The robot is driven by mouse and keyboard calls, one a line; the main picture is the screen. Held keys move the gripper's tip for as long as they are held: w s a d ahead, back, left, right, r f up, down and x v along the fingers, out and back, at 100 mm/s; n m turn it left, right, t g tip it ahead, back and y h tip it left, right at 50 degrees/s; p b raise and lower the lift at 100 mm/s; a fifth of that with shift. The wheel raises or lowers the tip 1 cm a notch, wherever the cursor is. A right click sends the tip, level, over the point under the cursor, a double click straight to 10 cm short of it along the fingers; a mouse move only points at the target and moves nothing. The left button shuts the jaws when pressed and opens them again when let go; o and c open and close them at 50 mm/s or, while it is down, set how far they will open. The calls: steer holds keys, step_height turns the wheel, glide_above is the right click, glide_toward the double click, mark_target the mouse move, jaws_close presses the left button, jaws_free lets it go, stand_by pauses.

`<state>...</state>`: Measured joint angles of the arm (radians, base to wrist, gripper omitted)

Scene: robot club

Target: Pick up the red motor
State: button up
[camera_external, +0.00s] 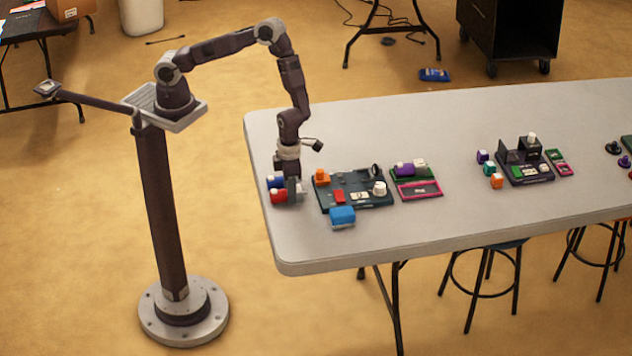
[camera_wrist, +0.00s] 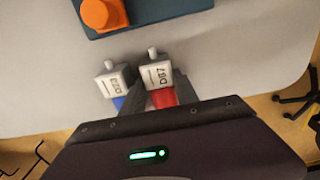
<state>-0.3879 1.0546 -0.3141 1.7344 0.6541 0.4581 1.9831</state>
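The red motor (camera_external: 278,196) is at the near left end of the table, with a blue motor (camera_external: 275,181) just behind it. In the wrist view the red motor (camera_wrist: 162,97) has a pale end marked "D87" and a short shaft. My gripper (camera_external: 293,188) is low at the table beside the motors. In the wrist view my gripper's fingers (camera_wrist: 158,90) are on either side of the red motor, the left one between it and the blue motor (camera_wrist: 118,102). I cannot tell whether they press on it. The red motor's lower part is hidden by my gripper.
A dark tray (camera_external: 376,204) with an orange knob (camera_external: 322,177) is close on the right, with a blue block (camera_external: 342,216) in front. Further right are a green and pink tray (camera_external: 420,191) and another assembly (camera_external: 525,168). The table's left edge is near.

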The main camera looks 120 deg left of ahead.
jaws_close()
steer(key=r, duration=0.9)
steer(key=shift+w+a+r, duration=0.25)
steer(key=shift+w+r, duration=0.05)
steer(key=shift+w, duration=0.05)
steer(key=shift+w+a+f, duration=0.75)
steer(key=shift+w+a, duration=1)
steer(key=shift+a, duration=0.85)
steer(key=shift+w+a+f, duration=0.7)
steer(key=shift+w+a, duration=1)
steer(key=shift+a, duration=0.85)
steer(key=shift+w+a+f, duration=0.75)
steer(key=shift+w+a, duration=1)
steer(key=shift+a, duration=0.85)
steer(key=shift+f, duration=0.35)
steer(key=shift+f, duration=0.55)
